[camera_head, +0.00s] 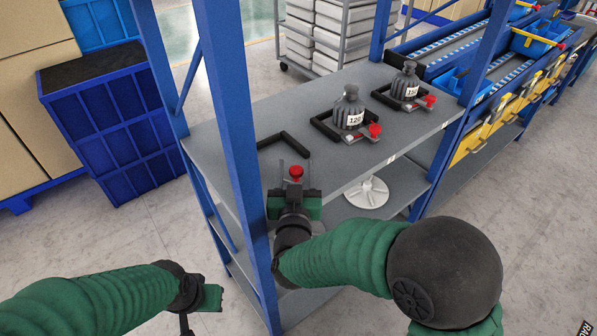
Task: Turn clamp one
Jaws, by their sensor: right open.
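A clamp with a red knob (296,172) is at the front edge of the grey shelf, by an empty black L-shaped bracket (284,143). My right gripper (294,188) is open at this clamp, with its dark fingers close around or beside the knob; I cannot tell if they touch it. A second clamp with a red handle (375,130) is in front of a dark weight marked 120 (350,108). A third red clamp (428,101) is beside another dark weight (406,82). My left gripper (207,298) is low at the left, away from the shelf; its finger state is unclear.
A blue rack post (236,130) stands just left of my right gripper. The grey shelf (330,165) has bare room between the bracket and the weight. A white round disc (367,192) lies on the lower shelf. Blue crates (105,130) stand at the left.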

